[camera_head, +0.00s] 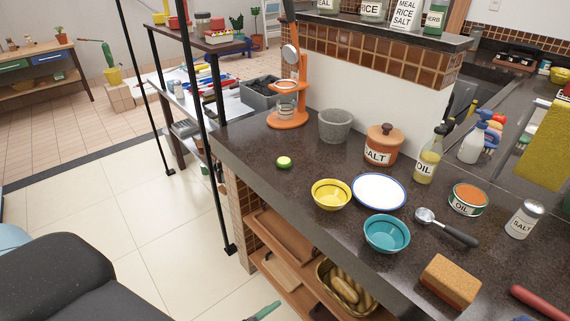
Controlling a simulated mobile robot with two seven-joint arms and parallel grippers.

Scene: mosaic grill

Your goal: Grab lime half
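The lime half (284,162) is small, with a pale green cut face and a darker green rim. It sits on the dark speckled counter (258,150) near its left edge, cut face up. It stands apart from the yellow bowl (331,195) to its lower right, and nothing covers it. Neither of my grippers shows in the head view. A dark rounded shape at the lower left looks like part of my own body.
Near the lime are an orange press (288,112), a grey stone mortar (335,125) and a salt pot (382,145). A white plate (379,191) and teal bowl (386,233) lie right. A thin black post (207,140) stands left of the counter. Counter around the lime is clear.

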